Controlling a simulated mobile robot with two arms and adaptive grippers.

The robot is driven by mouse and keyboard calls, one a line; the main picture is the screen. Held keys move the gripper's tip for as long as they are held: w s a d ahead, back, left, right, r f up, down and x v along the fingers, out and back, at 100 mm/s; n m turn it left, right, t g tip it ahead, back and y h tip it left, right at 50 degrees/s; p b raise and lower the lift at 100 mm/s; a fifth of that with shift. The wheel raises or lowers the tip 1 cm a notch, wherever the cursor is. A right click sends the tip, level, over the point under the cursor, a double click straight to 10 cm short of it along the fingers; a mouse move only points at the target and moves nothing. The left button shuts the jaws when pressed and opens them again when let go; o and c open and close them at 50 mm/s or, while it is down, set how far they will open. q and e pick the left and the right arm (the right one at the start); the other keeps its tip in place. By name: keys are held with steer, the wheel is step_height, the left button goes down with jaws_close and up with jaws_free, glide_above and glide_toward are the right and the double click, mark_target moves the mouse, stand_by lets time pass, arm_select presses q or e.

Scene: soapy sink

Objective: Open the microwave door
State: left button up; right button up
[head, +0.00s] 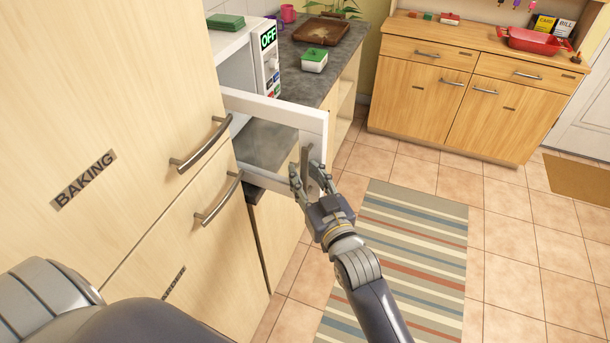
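The white microwave (232,50) stands on the dark counter, with a lit green "OFF" panel (269,65) on its front. Its white-framed door (272,105) with a see-through window stands swung well open, out past the counter edge. A grey upright handle (306,160) is on the door's free end. My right gripper (306,172) is at the handle's lower part, with its fingers spread to either side of it. I see a gap between the fingers; whether they touch the handle is unclear. My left gripper is out of view.
A tall wooden cabinet labelled "BAKING" (84,179) with bar handles stands close on the left. On the counter (290,85) are a green-lidded box (314,60) and a brown tray (321,31). A wooden sideboard (420,100) is at the back. The striped rug (420,230) and tiled floor are clear.

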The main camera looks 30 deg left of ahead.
steer(key=shift+a, duration=0.15)
steer(key=shift+s+d, duration=0.2)
steer(key=shift+s, duration=0.2)
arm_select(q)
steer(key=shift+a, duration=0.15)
arm_select(e)
steer(key=v, duration=1.1)
steer(key=shift+d, duration=0.3)
steer(key=shift+w+f, duration=0.1)
